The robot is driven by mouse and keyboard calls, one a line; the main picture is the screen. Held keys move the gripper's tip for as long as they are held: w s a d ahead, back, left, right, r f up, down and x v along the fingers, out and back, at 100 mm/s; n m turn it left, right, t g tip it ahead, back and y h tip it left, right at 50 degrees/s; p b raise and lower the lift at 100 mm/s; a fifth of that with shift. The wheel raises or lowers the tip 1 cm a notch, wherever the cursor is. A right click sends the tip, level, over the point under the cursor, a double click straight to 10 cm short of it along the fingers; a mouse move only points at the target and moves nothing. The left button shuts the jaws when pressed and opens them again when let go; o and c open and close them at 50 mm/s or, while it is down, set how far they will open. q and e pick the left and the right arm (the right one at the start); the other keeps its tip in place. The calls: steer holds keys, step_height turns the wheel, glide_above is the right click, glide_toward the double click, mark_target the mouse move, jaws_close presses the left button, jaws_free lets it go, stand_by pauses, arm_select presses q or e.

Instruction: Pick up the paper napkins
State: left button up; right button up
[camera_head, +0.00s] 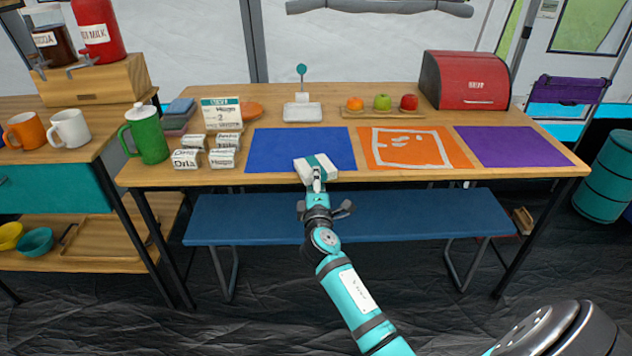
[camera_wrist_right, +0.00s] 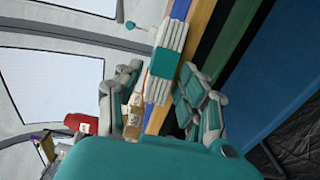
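The paper napkins (camera_head: 304,170) are a white stack with a teal band. They lie at the table's front edge, on the near part of the blue mat (camera_head: 270,150). In the right wrist view the stack (camera_wrist_right: 172,42) reaches in between the fingers of my right gripper (camera_wrist_right: 160,85). A gap shows beside the stack there, so the fingers look open around it. In the head view my right gripper (camera_head: 318,188) is at the near side of the stack and partly covers it. My left gripper is not in view.
An orange mat (camera_head: 415,158) and a purple mat (camera_head: 510,147) lie to the right. A blue bench (camera_head: 420,215) stands under the table's front edge.

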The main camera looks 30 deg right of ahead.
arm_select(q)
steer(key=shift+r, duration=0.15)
arm_select(e)
steer(key=shift+w+d, duration=0.1)
steer(key=shift+w, duration=0.05)
jaws_close()
stand_by(0.4)
steer(key=shift+r, duration=0.1)
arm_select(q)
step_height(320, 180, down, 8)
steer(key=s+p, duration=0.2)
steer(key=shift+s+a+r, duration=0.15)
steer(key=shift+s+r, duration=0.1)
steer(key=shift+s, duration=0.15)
arm_select(e)
step_height(320, 180, up, 2)
steer(key=shift+r, duration=0.15)
